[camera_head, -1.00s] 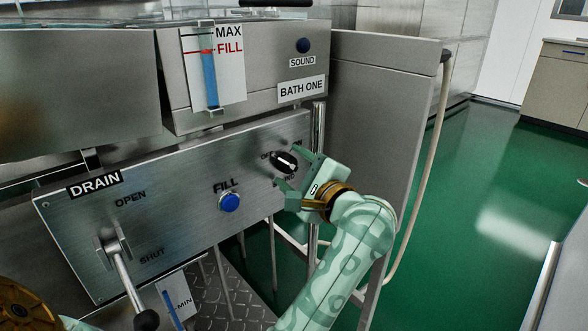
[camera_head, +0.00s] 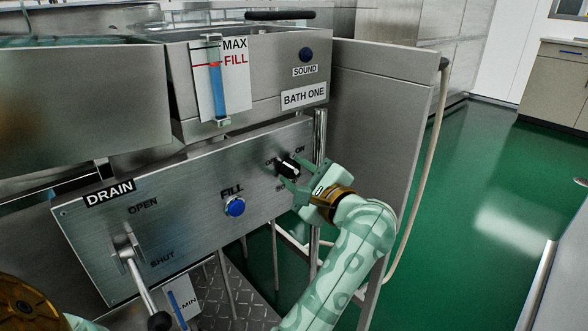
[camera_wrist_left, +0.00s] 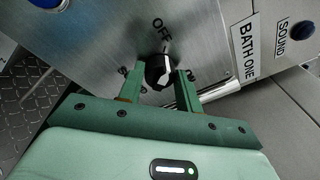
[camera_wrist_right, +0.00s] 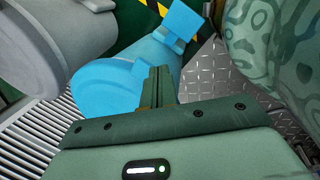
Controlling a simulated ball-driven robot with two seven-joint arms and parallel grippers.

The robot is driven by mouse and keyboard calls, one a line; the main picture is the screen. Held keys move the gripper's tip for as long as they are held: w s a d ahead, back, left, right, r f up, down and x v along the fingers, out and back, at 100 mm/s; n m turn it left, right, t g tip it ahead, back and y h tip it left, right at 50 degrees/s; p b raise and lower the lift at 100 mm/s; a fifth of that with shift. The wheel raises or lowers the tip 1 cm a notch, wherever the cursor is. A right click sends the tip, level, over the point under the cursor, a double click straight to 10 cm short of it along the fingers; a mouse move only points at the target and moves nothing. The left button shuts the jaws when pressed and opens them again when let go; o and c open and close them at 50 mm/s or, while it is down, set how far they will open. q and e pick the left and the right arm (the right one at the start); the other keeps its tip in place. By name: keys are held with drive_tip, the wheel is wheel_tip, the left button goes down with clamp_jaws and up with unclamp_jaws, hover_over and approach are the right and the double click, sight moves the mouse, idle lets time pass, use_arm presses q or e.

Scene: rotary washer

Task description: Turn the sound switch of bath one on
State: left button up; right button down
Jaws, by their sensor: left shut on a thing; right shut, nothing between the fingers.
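The sound switch is a black rotary knob (camera_head: 287,167) with a white mark, on the steel panel under the BATH ONE label (camera_head: 304,95). OFF and ON are printed near it; the exact setting of the mark is hard to read. My left gripper (camera_head: 288,171) is shut on the knob, one finger on each side. The left wrist view shows the knob (camera_wrist_left: 157,68) between the fingers, with OFF above it. My right gripper (camera_wrist_right: 160,87) is shut and empty, seen only in the right wrist view, away from the panel.
A blue FILL button (camera_head: 235,206) and a DRAIN lever (camera_head: 130,262) sit left of the knob. A dark blue SOUND button or light (camera_head: 306,55) is above. A vertical metal pipe (camera_head: 319,140) stands close right of the knob. Green floor (camera_head: 460,200) is open at right.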

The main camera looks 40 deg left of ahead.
use_arm(q)
drive_tip(key=shift+r+m+p, duration=0.4)
drive_tip(key=shift+m+p, duration=0.4)
drive_tip(key=shift+p, duration=0.05)
drive_tip(key=m+p, duration=0.3)
drive_tip(key=shift+m+g+h, duration=0.3)
drive_tip(key=shift+g, duration=0.1)
drive_tip(key=m+p, duration=0.3)
drive_tip(key=m, duration=0.1)
drive_tip(key=shift+w+g, duration=0.15)
drive_tip(key=shift+g, duration=0.15)
drive_tip(key=shift+w+f+m+g+p, duration=0.1)
drive_tip(key=shift+m+g+p, duration=0.15)
drive_tip(key=shift+m+p, duration=0.75)
drive_tip(key=shift+w+m+g+p, duration=0.1)
drive_tip(key=shift+m+g+p, duration=0.25)
drive_tip(key=shift+m, duration=1.15)
use_arm(e)
drive_tip(key=s+f+m+g+y, duration=0.1)
drive_tip(key=s+f, duration=0.4)
drive_tip(key=s, duration=0.7)
drive_tip(key=s+f+m+g, duration=0.2)
drive_tip(key=s+f, duration=0.2)
drive_tip(key=s, duration=0.9)
drive_tip(key=shift+s+d+f+y, duration=0.25)
drive_tip(key=shift+d+f+y, duration=0.15)
drive_tip(key=shift+s+g, duration=0.25)
drive_tip(key=shift+g, duration=0.05)
drive_tip(key=shift+a, duration=0.35)
